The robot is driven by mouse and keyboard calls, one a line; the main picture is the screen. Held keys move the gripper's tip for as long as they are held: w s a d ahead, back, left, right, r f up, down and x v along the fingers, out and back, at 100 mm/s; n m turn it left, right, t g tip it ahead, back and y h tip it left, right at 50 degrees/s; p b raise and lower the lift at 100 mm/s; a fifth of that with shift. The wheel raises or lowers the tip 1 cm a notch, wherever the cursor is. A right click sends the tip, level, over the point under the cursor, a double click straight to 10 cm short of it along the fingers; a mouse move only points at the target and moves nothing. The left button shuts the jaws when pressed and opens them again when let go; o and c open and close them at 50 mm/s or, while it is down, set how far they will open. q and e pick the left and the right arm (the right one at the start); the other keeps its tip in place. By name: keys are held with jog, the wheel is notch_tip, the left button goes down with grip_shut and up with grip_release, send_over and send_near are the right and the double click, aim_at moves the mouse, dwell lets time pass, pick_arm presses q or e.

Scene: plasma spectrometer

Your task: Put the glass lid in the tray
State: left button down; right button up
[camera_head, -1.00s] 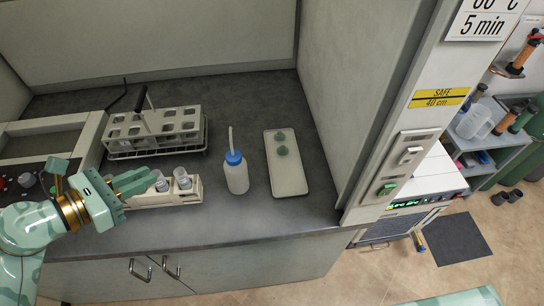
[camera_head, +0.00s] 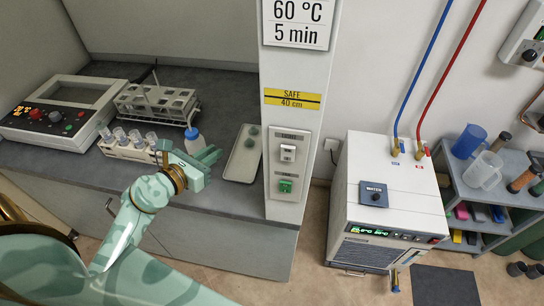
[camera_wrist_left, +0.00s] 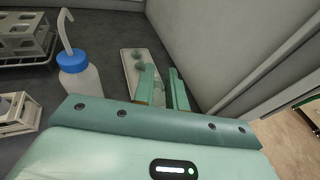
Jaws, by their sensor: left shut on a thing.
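The shallow white tray (camera_head: 233,172) lies on the dark bench beside the side wall; it also shows in the left wrist view (camera_wrist_left: 129,64). Two small greenish round lids (camera_head: 251,131) rest on its far part. My left gripper (camera_head: 214,158) is over the front of the bench, just left of the tray. In the left wrist view my left gripper (camera_wrist_left: 161,74) points toward the tray, its fingers close together. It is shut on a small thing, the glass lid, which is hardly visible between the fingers. My right gripper is not in view.
A blue-capped wash bottle (camera_head: 193,143) stands close behind my left gripper. A small rack with several vials (camera_head: 128,150) and a larger rack (camera_head: 158,105) stand to the left. The side wall (camera_head: 277,180) edges the tray's right. The tray's near part looks bare.

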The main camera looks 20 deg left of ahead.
pick_arm(q)
jog(key=shift+w+a+r+y, duration=0.1)
jog(key=shift+w+r+y, duration=0.1)
jog(key=shift+r+y, duration=0.1)
jog(key=shift+w+f, duration=0.15)
jog(key=a+f+b+x, duration=0.1)
jog(key=f+b+x, duration=0.1)
jog(key=x, duration=0.8)
jog(key=b, duration=0.4)
send_over(245, 158)
jog(key=f, duration=0.2)
jog(key=s+f, duration=0.1)
jog(key=f, duration=0.1)
jog(key=shift+f, duration=0.3)
jog(key=shift+w+f, duration=0.3)
jog(key=f+b, duration=0.2)
jog(key=f, duration=0.1)
jog(key=shift+w+d+f+b, duration=0.1)
jog(key=shift+w+f+b, duration=0.1)
jog(key=shift+f+b, duration=0.1)
jog(key=shift+r, duration=0.2)
